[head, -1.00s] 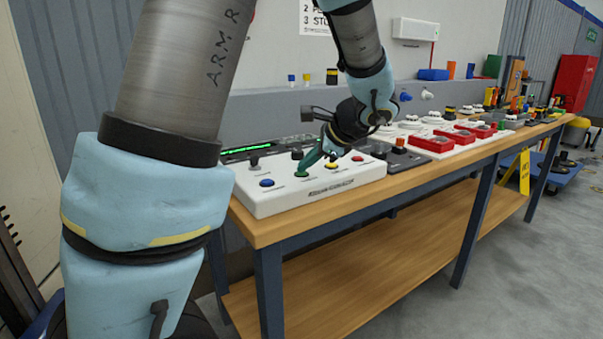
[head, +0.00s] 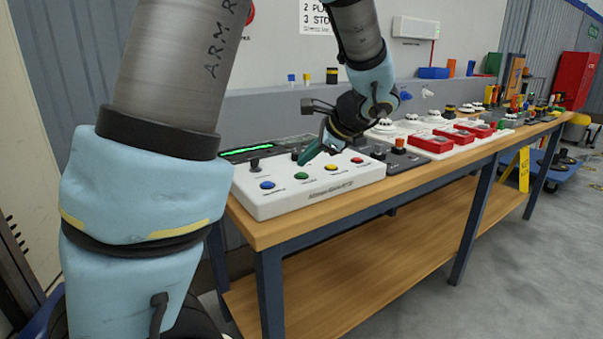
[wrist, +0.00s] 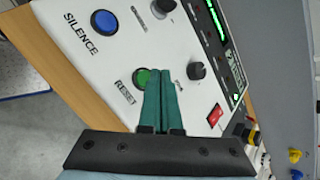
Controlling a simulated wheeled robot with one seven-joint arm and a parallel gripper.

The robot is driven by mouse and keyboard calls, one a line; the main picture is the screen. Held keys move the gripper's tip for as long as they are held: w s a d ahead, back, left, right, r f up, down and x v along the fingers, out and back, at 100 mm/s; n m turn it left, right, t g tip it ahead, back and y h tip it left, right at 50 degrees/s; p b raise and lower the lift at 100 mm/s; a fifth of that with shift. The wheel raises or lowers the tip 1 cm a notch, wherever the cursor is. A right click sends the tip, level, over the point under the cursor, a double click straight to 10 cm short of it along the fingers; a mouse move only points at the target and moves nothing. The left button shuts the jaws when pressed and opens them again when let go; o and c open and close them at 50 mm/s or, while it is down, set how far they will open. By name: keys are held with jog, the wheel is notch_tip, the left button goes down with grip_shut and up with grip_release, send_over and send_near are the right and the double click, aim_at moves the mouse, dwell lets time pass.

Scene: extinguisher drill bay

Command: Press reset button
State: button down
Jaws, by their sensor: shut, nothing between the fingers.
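The white control panel (head: 300,200) lies on the near end of the wooden bench. Its green button (head: 302,176) sits between a blue and a yellow one in the head view. In the wrist view the green button (wrist: 143,76) has the label RESET beside it and is partly covered by a finger. My gripper (head: 301,162) has green fingers that are shut together and empty. Their tips (wrist: 160,70) appear just above and beside the green button, apart from it in the head view. Whether the button is pressed in cannot be told.
The blue button (wrist: 104,22) is marked SILENCE. A yellow button (head: 330,167), a red button (head: 357,160) and black knobs (wrist: 196,70) are close by on the panel. Red boxes (head: 430,143) and other items crowd the bench (head: 400,188) to the right.

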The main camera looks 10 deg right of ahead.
aim_at(306, 178)
jog(key=shift+r+p, duration=1.75)
jog(key=shift+r, duration=0.6)
jog(key=shift+f, duration=0.1)
